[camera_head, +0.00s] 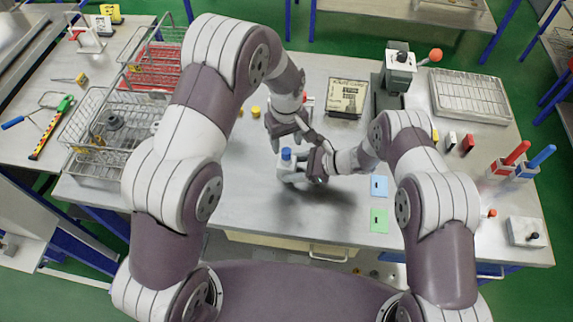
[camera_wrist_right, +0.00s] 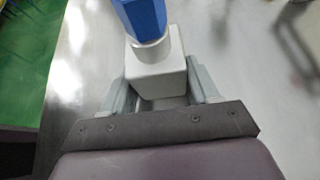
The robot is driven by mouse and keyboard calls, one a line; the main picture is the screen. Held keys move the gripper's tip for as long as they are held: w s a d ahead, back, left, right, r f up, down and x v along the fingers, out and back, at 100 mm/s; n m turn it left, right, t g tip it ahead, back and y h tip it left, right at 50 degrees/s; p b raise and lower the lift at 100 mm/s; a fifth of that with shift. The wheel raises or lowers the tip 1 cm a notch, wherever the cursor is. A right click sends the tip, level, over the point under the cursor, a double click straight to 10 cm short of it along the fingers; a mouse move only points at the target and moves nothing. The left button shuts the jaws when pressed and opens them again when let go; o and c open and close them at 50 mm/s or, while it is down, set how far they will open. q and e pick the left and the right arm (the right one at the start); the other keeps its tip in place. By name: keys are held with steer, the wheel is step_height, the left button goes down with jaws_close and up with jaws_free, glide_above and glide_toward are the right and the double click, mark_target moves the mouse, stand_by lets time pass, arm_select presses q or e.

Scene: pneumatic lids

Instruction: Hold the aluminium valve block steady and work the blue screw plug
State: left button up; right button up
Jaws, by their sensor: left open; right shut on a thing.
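The aluminium valve block (camera_head: 288,166) stands on the steel table in front of me, with the blue screw plug (camera_head: 286,154) upright on its top. In the right wrist view the block (camera_wrist_right: 156,76) sits between the two fingers, and the hexagonal blue plug (camera_wrist_right: 142,17) rises on a pale neck above it. My right gripper (camera_head: 297,176) comes from the right and is shut on the block. My left gripper (camera_head: 292,135) is open and empty, pointing down just above and behind the plug. Whether it touches the plug cannot be told.
A wire basket (camera_head: 108,130) stands at the left and a tray with a black-and-yellow label (camera_head: 347,97) lies behind. A grey press (camera_head: 398,70) stands at the back right. Blue (camera_head: 379,186) and green (camera_head: 379,220) cards lie to the right. The front table is clear.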

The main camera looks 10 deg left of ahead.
mark_target(286, 151)
arm_select(q)
steer(key=shift+f, duration=2.1)
jaws_close()
